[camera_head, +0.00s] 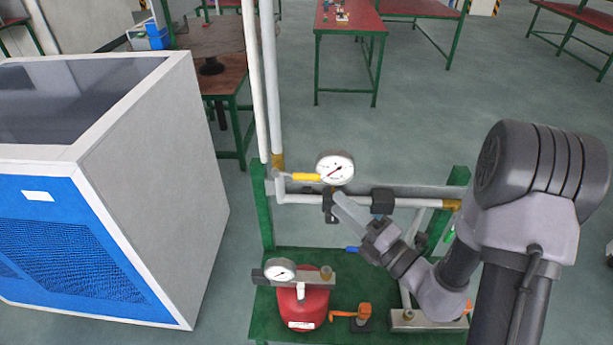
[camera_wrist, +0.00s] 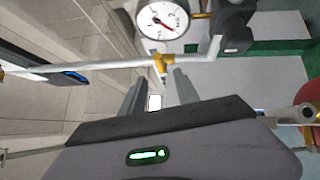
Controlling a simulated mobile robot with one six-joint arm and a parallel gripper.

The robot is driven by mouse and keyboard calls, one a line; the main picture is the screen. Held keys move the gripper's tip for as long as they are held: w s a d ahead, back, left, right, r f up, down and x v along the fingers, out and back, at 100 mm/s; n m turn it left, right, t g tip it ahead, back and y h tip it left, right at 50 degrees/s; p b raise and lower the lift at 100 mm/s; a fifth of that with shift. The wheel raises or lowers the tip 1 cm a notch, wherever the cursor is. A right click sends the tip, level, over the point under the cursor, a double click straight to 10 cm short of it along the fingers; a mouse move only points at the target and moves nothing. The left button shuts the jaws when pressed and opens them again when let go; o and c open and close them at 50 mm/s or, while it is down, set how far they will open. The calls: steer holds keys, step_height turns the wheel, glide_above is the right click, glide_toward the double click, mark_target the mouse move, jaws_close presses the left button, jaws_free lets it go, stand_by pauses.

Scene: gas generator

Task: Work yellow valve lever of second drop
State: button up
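The yellow valve lever (camera_head: 306,177) lies roughly level on the pipework in the head view, just left of a white round gauge (camera_head: 335,168). My gripper (camera_head: 338,200) is below and right of the lever in that picture, its fingers pointing toward the pipes. In the wrist view my gripper (camera_wrist: 159,74) has its two fingers apart with a gap between them. A yellow part (camera_wrist: 163,62) on the pipe shows beyond the fingertips, but I cannot tell whether it is the lever or a fitting. The gauge (camera_wrist: 163,19) is above it. I cannot tell whether the fingers touch anything.
A horizontal pipe with dark valve bodies (camera_head: 382,201) runs across the green frame (camera_head: 263,215). Below are a red tank (camera_head: 303,307), a second gauge (camera_head: 280,270), a blue lever (camera_head: 352,249) and an orange handle (camera_head: 363,313). A large blue-and-white cabinet (camera_head: 160,165) stands left.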

mark_target(307, 174)
steer(key=x, duration=1.1)
steer(key=shift+w+a+b, duration=0.15)
steer(key=shift+a+b, duration=0.15)
steer(key=shift+a, duration=0.05)
jaws_close()
stand_by(0.6)
